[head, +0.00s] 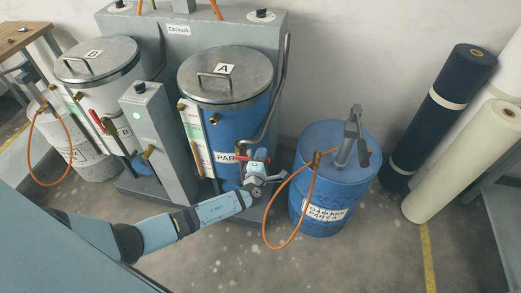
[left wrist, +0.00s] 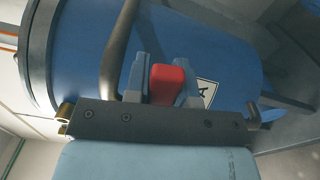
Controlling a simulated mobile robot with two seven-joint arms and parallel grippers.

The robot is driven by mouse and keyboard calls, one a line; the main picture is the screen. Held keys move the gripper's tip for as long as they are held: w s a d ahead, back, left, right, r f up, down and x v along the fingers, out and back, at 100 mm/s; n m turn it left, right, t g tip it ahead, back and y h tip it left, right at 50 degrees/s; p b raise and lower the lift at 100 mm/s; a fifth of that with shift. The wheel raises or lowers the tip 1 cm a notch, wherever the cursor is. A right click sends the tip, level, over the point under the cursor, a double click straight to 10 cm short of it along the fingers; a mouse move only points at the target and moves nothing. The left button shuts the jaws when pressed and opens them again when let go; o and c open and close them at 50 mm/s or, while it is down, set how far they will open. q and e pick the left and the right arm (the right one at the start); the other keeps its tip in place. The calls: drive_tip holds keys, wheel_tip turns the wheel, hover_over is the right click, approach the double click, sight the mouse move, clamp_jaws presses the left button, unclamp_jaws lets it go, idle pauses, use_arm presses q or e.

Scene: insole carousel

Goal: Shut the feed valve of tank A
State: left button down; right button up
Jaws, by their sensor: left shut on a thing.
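Tank A (head: 232,118) is a blue drum with a metal lid marked A, standing left of the middle in the head view. Its blue side also fills much of the left wrist view (left wrist: 225,45). My left gripper (head: 259,173) is low at the tank's right front. The feed valve's red handle (left wrist: 168,84) is between its two fingers in the left wrist view, and the gripper is shut on it. A bit of red shows at the gripper in the head view. The valve body is mostly hidden, and the handle's angle is hard to tell. My right gripper is not in view.
Tank B (head: 101,97), white with a red lever, stands to the left. A grey post (head: 152,140) with a green light stands between the tanks. A blue drum (head: 337,185) with a pump and orange hose is close on the right. Rolls (head: 442,105) lean farther right.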

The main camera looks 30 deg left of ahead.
use_arm(q)
drive_tip(key=shift+f+m, duration=0.7)
drive_tip(key=shift+m, duration=0.3)
drive_tip(key=shift+f, duration=0.1)
drive_tip(key=c, duration=1)
unclamp_jaws()
drive_tip(key=shift+o, duration=0.2)
drive_tip(key=shift+s, duration=0.1)
drive_tip(key=p+v, duration=0.1)
drive_tip(key=v, duration=1.2)
drive_tip(key=shift+s+d, duration=0.2)
drive_tip(key=shift+s, duration=0.1)
